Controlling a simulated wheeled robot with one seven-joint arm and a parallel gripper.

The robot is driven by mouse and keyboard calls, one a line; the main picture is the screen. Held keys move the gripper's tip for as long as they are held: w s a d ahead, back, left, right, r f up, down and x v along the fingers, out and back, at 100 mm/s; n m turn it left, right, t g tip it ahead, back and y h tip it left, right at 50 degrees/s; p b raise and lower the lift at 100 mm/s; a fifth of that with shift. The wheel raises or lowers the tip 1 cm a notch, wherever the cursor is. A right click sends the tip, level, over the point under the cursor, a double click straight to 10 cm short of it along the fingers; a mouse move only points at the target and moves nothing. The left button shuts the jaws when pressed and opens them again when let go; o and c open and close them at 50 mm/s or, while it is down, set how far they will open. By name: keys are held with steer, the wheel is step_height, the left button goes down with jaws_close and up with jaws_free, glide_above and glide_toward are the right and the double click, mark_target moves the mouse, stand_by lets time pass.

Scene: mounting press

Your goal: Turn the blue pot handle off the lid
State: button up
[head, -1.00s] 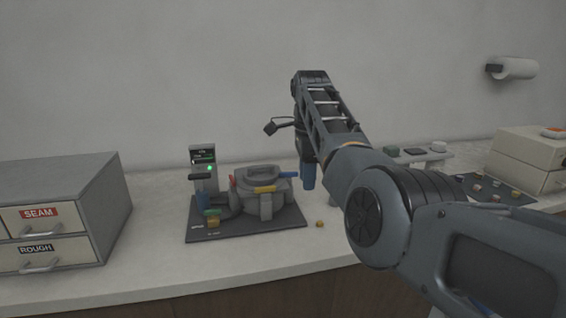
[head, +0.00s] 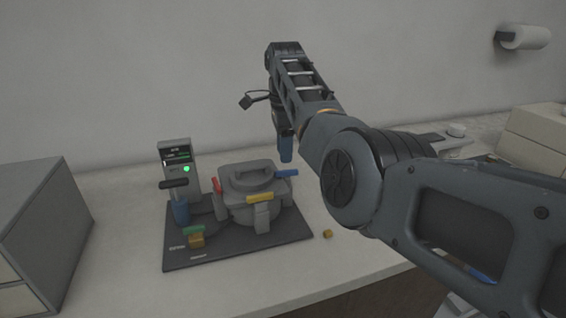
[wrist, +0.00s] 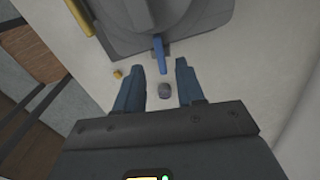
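The pot (head: 262,214) is a grey round vessel with a grey lid (head: 243,178) on top. Its blue handle (head: 287,173) sticks out at the right side; in the wrist view the blue handle (wrist: 160,55) points toward my gripper. A red handle (head: 217,185) and a yellow handle (head: 257,198) are on the pot's left and front. My gripper (head: 286,158) is above and close to the blue handle in the head view. In the wrist view my gripper (wrist: 159,68) is open, its blue fingers either side of the handle's outer end. I cannot tell whether they touch it.
The pot stands on a dark base plate (head: 235,252) with a display unit (head: 178,163), a blue cylinder (head: 180,211) and a green-topped brass block (head: 195,238). A small brass cube (head: 328,234) and a grey cylinder (wrist: 165,90) lie on the counter. A grey cabinet (head: 45,230) stands left.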

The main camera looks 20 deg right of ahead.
mark_target(284, 171)
steer(key=shift+f, duration=2.6)
steer(key=shift+c, duration=0.4)
jaws_close()
